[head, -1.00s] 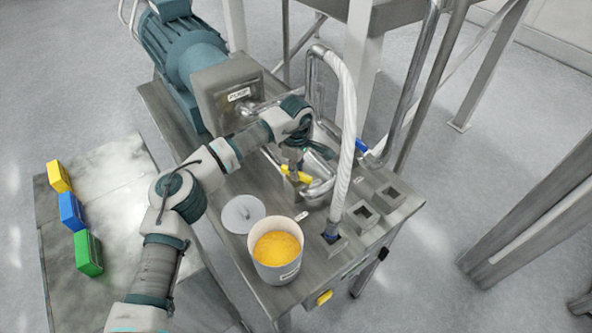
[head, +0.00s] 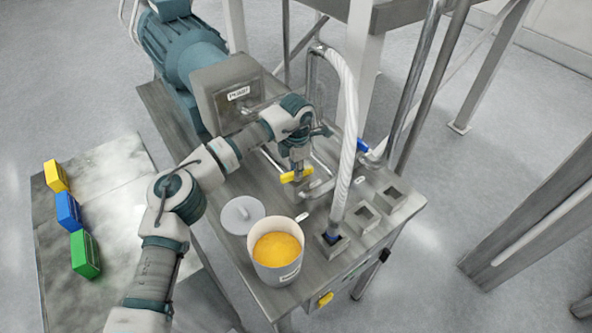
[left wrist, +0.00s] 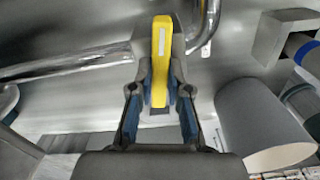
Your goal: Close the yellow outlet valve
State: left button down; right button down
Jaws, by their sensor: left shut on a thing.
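The yellow outlet valve handle (head: 297,176) sits on the metal pipework of the steel bench, below my left gripper. In the left wrist view the yellow handle (left wrist: 160,60) stands lengthwise between the two fingers. My left gripper (head: 296,170) comes down on the handle from above. In the left wrist view the left gripper (left wrist: 160,95) is shut on it, with a finger on each side. The valve body is mostly hidden under the handle and gripper. My right gripper is not in view.
An open bucket of yellow contents (head: 277,250) and a round grey lid (head: 241,214) stand on the bench in front of the valve. A white hose (head: 347,140) rises to the right. A blue handle (head: 363,146) is behind it. Yellow, blue and green boxes lie at left.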

pick_arm(q)
jog(key=shift+f+n, duration=0.2)
jog(key=shift+n, duration=0.9)
jog(key=c, duration=1.1)
grip_release()
jog(key=shift+c, duration=0.2)
jog(key=shift+w+d, duration=0.15)
notch_tip(320, 180, up, 12)
jog(key=shift+w+d+f, duration=0.1)
jog(key=shift+d, duration=0.05)
